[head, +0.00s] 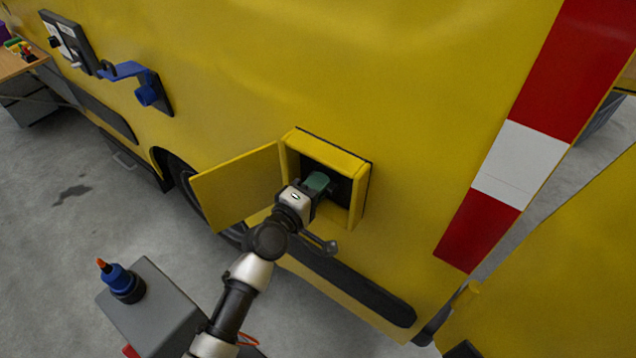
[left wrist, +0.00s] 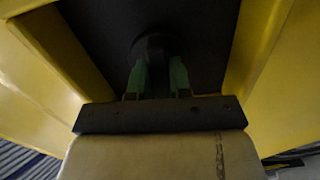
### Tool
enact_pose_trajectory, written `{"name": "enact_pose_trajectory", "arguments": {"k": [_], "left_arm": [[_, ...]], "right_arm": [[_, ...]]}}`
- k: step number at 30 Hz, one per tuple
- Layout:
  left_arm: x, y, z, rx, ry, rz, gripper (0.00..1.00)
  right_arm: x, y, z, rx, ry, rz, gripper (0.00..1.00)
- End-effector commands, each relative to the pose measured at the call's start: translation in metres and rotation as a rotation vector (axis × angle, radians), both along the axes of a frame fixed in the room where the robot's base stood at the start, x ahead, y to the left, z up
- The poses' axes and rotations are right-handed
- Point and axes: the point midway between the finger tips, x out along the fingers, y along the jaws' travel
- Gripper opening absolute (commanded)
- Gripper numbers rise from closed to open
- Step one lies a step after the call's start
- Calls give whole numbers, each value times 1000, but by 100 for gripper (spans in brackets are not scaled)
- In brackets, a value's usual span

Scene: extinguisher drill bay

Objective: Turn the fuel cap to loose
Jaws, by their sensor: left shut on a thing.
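The fuel cap (left wrist: 158,45) is a dark round cap inside the open yellow fuel box on the side of the yellow vehicle. My left gripper (head: 317,182) reaches into the box from the front. In the left wrist view its two green fingers (left wrist: 158,79) stand on either side of the cap's middle and are shut on it. In the head view the gripper hides the cap. The cap's turn angle is too dark to read. My right gripper is not in view.
The fuel box (head: 362,198) has its flap (head: 238,185) swung open to the left of my arm. A black rail (head: 355,289) runs below. A grey block (head: 155,310) with a blue, orange-tipped bottle (head: 118,279) is at the lower left. Grey floor (head: 60,240) lies open at left.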

Motion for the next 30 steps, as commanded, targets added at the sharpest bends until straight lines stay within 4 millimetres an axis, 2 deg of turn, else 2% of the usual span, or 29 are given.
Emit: {"name": "enact_pose_trajectory", "arguments": {"k": [9, 23, 24, 29, 30], "left_arm": [[0, 0, 0, -79, 58, 1, 0], [0, 0, 0, -91, 66, 1, 0], [0, 0, 0, -91, 66, 1, 21], [0, 0, 0, -90, 65, 1, 45], [0, 0, 0, -90, 65, 1, 45]], "right_arm": [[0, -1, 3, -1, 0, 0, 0], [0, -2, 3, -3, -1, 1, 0], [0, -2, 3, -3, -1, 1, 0], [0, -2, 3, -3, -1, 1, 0], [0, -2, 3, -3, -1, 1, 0]]}}
